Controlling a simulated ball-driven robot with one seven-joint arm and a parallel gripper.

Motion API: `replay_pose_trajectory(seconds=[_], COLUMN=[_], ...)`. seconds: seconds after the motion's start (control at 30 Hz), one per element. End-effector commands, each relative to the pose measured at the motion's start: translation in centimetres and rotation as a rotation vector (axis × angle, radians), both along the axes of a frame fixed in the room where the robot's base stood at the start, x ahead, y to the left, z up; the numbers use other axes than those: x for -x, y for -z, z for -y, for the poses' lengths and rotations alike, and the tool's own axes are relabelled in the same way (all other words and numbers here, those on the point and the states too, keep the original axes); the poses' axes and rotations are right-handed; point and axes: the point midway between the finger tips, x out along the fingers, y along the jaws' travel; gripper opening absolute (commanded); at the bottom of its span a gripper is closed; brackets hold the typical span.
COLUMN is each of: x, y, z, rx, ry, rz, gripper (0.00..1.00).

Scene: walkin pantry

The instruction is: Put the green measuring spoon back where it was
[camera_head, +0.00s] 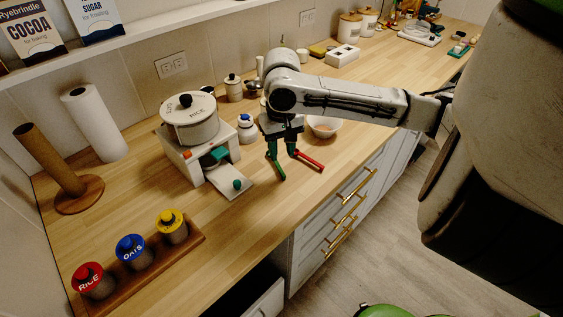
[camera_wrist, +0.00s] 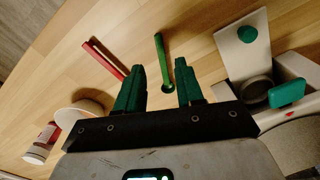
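The green measuring spoon (camera_wrist: 161,55) lies on the wooden counter; in the wrist view its rounded end points back toward my gripper. It also shows in the head view (camera_head: 279,172), below my gripper. My gripper (camera_wrist: 159,67) is open, with dark green fingers on either side of the spoon's line and a visible gap to each. It is empty and points down over the counter in the head view (camera_head: 282,151).
A white box with an extended front panel (camera_head: 228,192) and green knob (camera_head: 236,184) stands left of my gripper, a lidded pot (camera_head: 191,124) on top. A white bowl (camera_head: 323,130) is behind the red spoon. Red, blue and yellow-lidded jars stand on a wooden tray (camera_head: 190,250).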

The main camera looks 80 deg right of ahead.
Motion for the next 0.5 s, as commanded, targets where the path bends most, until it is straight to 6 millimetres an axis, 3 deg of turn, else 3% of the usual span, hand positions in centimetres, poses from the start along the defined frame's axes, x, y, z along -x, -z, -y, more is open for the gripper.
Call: replay_pose_trajectory(seconds=[0.2,0.5], x=[-0.1,0.0], y=[-3.5,-4.8], z=[0.0,0.0], rx=[0.001,0.0], ry=[-0.002,0.0], rz=[0.002,0.0], gripper=[0.37,0.37])
